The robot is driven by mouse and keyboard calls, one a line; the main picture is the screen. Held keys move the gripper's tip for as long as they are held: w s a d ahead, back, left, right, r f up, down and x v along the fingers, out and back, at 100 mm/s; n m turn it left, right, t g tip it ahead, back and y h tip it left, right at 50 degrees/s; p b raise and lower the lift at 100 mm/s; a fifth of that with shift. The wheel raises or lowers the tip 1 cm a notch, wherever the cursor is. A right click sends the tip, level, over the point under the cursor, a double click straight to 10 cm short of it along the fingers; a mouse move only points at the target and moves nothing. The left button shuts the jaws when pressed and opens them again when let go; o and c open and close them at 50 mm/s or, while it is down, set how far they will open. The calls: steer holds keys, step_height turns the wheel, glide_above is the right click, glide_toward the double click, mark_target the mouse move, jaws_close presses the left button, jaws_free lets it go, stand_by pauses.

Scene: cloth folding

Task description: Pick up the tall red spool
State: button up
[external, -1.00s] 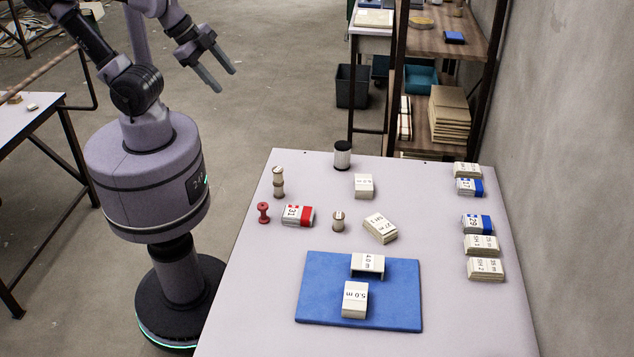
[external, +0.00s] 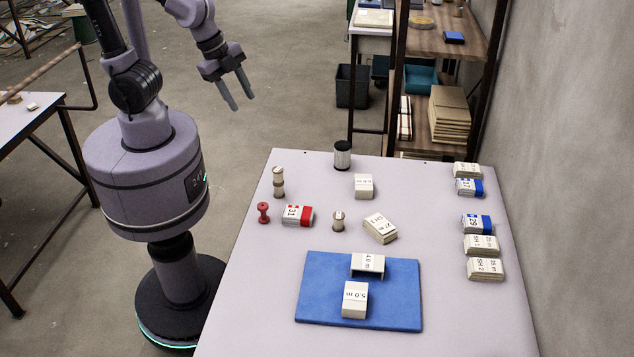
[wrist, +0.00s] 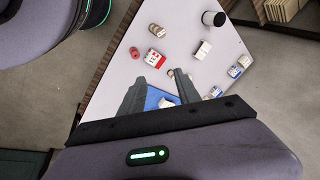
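The red spool (external: 263,212) stands upright near the left edge of the table (external: 250,290), left of a red-and-white block marked 31 (external: 298,215). In the wrist view the red spool (wrist: 135,53) lies near the table's left edge, beyond my fingers. My gripper (external: 240,105) is open and empty, its two fingers apart, in the air beyond the table's far left corner. In the wrist view my gripper (wrist: 162,95) shows both fingers spread over the table with nothing between them.
A tall beige spool (external: 278,182) stands just behind the red one, and a short one (external: 338,221) to its right. A dark-topped cylinder (external: 342,154) is at the back edge. Cloth bundles and a blue mat (external: 400,315) fill the middle and right. The table's front left is clear.

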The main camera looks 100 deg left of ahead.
steer(key=w+d+f+m+g, duration=0.1)
steer(key=w+f+m+g, duration=0.15)
steer(key=f, duration=0.35)
steer(key=m+h, duration=0.1)
steer(key=m, duration=0.2)
glide_above(263, 204)
steer(key=a, duration=0.1)
step_height(263, 204, down, 8)
steer(key=shift+m+g, duration=0.35)
steer(key=shift+g, duration=0.3)
step_height(263, 204, down, 14)
steer(key=b, duration=0.4)
steer(key=f+b, duration=0.2)
steer(key=f, duration=0.1)
steer(key=d+f+b, duration=0.1)
steer(key=f, duration=0.2)
steer(key=shift+s+d+b, duration=0.1)
steer(key=shift+b, duration=0.25)
steer(key=shift+r, duration=0.2)
jaws_close()
